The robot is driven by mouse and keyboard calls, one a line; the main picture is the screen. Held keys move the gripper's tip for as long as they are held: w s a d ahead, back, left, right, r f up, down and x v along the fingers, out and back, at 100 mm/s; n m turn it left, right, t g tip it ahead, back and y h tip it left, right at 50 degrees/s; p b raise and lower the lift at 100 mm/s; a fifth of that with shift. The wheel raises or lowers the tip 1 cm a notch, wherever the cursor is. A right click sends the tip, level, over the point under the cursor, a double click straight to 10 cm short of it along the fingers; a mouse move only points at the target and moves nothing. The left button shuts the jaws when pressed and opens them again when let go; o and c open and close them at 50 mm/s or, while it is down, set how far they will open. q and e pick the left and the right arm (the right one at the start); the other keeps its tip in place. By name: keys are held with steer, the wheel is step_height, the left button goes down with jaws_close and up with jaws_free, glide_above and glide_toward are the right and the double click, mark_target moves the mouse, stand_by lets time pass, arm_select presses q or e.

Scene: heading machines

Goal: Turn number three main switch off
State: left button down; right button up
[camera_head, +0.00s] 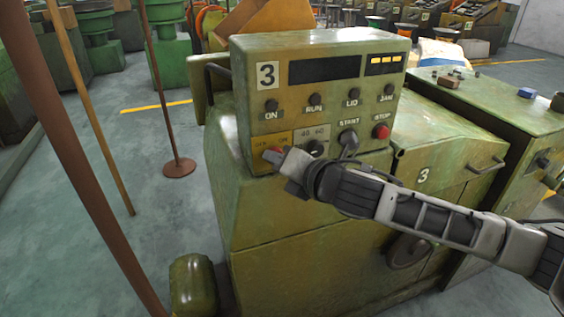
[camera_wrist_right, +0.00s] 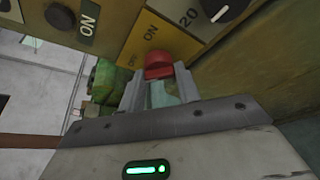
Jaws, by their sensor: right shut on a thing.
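A red main switch knob (camera_wrist_right: 158,65) sits on a yellow plate (camera_wrist_right: 160,38) lettered ON and OFF; in the head view the plate (camera_head: 268,143) is at the panel's lower left. My right gripper (camera_wrist_right: 160,78) is shut on the red knob, with a finger on each side. In the head view my right gripper (camera_head: 283,163) covers part of the knob. My left gripper is not in view.
Another green machine (camera_head: 490,120) stands at right. Brown posts (camera_head: 165,95) stand at left, with open grey floor between.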

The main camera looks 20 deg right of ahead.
steer(key=o, duration=1)
steer(key=shift+b+v, duration=1.05)
steer(key=shift+v, duration=4.95)
steer(key=shift+f, duration=0.1)
